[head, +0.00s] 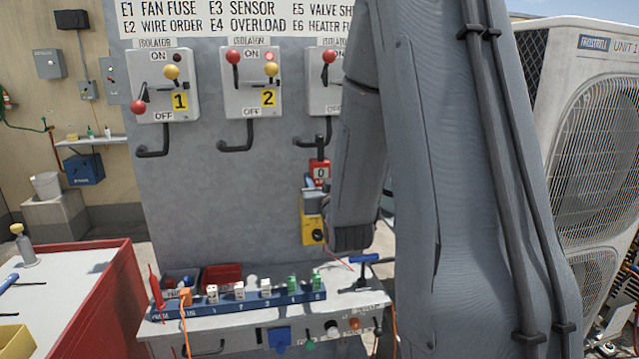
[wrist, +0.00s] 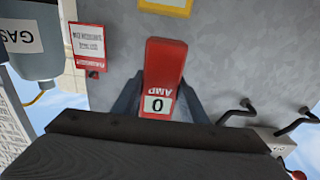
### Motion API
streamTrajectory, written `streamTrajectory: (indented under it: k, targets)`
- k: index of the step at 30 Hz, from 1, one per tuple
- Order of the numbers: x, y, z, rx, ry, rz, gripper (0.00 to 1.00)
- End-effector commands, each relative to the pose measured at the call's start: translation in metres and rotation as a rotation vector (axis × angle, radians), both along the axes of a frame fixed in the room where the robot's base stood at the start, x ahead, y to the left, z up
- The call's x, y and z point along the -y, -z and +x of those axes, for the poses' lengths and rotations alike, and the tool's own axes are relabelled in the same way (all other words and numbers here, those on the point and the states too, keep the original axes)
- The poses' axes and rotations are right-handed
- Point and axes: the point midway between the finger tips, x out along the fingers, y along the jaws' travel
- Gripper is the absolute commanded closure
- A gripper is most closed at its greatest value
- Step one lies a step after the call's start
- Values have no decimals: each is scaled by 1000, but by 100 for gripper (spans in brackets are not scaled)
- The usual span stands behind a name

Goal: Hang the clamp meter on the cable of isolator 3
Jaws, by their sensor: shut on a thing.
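Isolator 3 (head: 322,90) is a light grey box at the top of the panel, partly hidden by my arm, with its red knob up. Its dark cable (head: 328,128) leaves the underside and bends left. The red clamp meter (head: 320,170), reading 0, stands upright with its dark jaw just below this cable's bend, overlapping it in the head view. I cannot tell whether the jaw is around the cable. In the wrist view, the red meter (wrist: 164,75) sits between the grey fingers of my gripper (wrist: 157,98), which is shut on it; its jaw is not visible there.
Isolator 1 (head: 166,85) and isolator 2 (head: 252,82) hang to the left, with bent cables below. A bench (head: 355,304) with a blue fuse rack (head: 240,304) is below. A gas bottle (wrist: 32,42) and a red notice (wrist: 88,45) show in the wrist view.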

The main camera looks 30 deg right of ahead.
Motion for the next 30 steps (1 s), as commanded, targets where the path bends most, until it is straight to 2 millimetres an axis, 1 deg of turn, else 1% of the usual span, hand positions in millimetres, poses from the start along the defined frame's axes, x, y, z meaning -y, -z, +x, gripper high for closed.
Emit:
streamTrajectory:
  k: [27, 30]
  targets:
    - [16, 0, 65, 2, -5, -1, 93]
    - [15, 8, 64, 1, -5, 0, 93]
